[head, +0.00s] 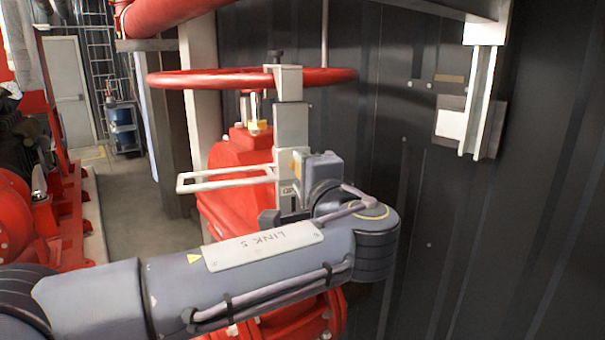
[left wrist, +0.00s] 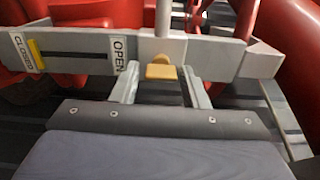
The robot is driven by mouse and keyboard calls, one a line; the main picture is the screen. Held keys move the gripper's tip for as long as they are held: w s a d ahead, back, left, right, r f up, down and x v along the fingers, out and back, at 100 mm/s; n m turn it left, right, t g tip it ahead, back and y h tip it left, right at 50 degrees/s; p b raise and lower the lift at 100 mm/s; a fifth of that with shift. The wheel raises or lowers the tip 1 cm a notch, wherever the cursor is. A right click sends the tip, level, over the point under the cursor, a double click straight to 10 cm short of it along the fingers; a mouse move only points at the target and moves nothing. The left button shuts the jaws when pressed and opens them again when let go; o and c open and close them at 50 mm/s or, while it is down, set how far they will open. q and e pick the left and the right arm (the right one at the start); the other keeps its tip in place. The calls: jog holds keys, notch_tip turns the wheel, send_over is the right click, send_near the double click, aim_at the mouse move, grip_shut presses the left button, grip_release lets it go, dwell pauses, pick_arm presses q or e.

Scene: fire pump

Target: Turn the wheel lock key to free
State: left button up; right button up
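The yellow wheel lock key (left wrist: 161,72) sits on the grey lock housing (left wrist: 85,50) in the left wrist view. My left gripper (left wrist: 160,78) is open, with one finger on each side of the key and a visible gap on both sides. The housing carries the labels CLOSED (left wrist: 22,53) and OPEN (left wrist: 119,54), and a yellow marker (left wrist: 36,55) stands beside CLOSED. In the head view the grey lock (head: 291,125) clasps the rim of the red handwheel (head: 215,79). My left wrist hides much of the gripper there. My right gripper is not in view.
A pale rectangular frame (head: 225,178) sticks out left from the lock. The red valve body (head: 235,170) stands behind it. A dark panelled wall (head: 400,180) closes off the right, with a white bracket (head: 482,100). Open floor (head: 130,200) lies to the left.

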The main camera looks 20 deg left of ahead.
pick_arm(q)
jog(key=b+v, duration=0.2)
jog(key=v, duration=0.5)
jog(key=shift+s+d, duration=0.25)
jog(key=shift+s, duration=0.1)
